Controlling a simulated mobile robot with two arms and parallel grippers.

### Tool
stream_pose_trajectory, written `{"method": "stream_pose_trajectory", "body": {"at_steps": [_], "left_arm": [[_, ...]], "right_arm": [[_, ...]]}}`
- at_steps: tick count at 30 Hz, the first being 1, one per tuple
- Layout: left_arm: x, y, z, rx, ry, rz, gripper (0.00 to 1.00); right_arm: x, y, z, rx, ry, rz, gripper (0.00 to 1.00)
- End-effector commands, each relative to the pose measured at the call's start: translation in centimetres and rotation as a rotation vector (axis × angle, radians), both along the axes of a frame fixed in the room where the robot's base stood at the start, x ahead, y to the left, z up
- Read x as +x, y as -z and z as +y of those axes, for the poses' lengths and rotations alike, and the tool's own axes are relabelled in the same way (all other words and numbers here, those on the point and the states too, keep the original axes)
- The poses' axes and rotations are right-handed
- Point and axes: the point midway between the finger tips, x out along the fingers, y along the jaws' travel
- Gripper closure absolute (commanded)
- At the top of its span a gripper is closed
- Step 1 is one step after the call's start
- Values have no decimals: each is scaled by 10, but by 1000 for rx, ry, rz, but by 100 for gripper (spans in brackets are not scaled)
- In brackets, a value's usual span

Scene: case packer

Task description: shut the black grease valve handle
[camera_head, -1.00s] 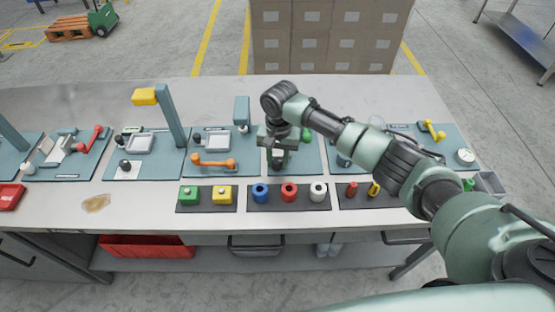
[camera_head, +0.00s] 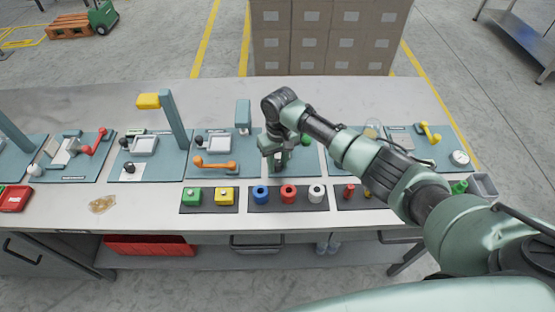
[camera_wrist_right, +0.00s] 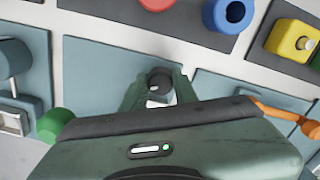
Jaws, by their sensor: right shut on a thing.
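The black valve handle (camera_wrist_right: 160,82) shows in the right wrist view as a dark round knob over a blue-grey panel. My right gripper (camera_wrist_right: 160,90) has one finger on each side of it and is shut on it. In the head view my right gripper (camera_head: 278,163) points down at the middle panel, and its body hides most of the handle and valve there. My left gripper is not in view.
An orange handle (camera_head: 214,162) lies on the panel to the left. A green knob (camera_head: 306,140) is close on the right. Blue (camera_head: 260,192), red (camera_head: 288,192) and white (camera_head: 316,192) rings stand in front. Boxes (camera_head: 325,38) are stacked behind the bench.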

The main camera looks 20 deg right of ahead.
Motion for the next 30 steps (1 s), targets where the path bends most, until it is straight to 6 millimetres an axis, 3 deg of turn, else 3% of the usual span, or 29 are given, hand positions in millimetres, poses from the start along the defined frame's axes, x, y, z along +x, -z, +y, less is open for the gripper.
{"method": "stream_pose_trajectory", "body": {"at_steps": [18,30], "left_arm": [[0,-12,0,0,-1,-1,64],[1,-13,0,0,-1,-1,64]], "right_arm": [[2,-2,1,1,-583,-5,100],[3,-2,1,1,-875,-6,100]]}}
